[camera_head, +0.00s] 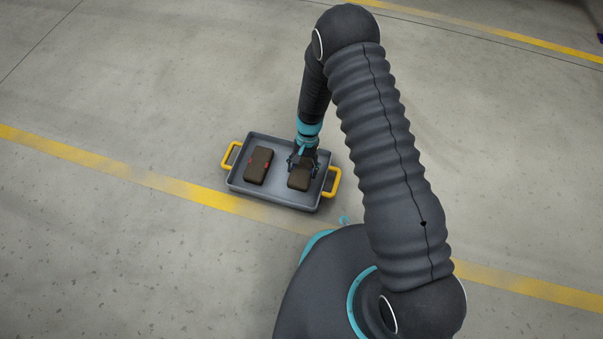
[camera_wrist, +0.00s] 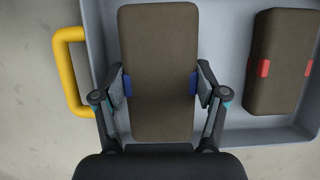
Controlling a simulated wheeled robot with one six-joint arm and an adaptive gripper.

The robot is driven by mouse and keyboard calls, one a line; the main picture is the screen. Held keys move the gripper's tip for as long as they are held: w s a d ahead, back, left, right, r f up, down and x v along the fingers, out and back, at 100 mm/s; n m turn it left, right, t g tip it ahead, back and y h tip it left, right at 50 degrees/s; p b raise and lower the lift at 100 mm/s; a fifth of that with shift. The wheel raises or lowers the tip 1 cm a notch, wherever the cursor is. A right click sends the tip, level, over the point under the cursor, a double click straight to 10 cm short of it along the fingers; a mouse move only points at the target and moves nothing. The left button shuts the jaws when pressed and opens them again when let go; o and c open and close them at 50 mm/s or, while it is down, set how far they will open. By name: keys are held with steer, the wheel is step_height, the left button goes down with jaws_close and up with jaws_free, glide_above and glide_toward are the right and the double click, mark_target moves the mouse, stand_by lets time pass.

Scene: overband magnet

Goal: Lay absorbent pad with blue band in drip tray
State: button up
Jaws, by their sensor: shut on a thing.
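The brown absorbent pad with the blue band (camera_wrist: 159,50) fills the middle of the wrist view; blue shows at both its long edges beside my fingers. My gripper (camera_wrist: 161,84) is shut on this pad across its width. In the head view the pad (camera_head: 299,180) is at the right side of the grey drip tray (camera_head: 270,194), within its walls as seen from above. I cannot tell whether the pad touches the tray floor. My gripper (camera_head: 303,162) points down over the pad and partly hides it.
A second brown pad with a red band (camera_head: 258,166) lies in the left half of the tray; it also shows in the wrist view (camera_wrist: 281,60). Yellow handles (camera_head: 231,156) stick out at both tray ends.

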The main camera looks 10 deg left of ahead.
mark_target(303, 174)
steer(key=shift+f, duration=1.8)
steer(key=shift+f+b, duration=0.1)
steer(key=shift+b, duration=0.25)
steer(key=shift+f, duration=0.15)
steer(key=o, duration=1.1)
steer(key=shift+o, duration=0.2)
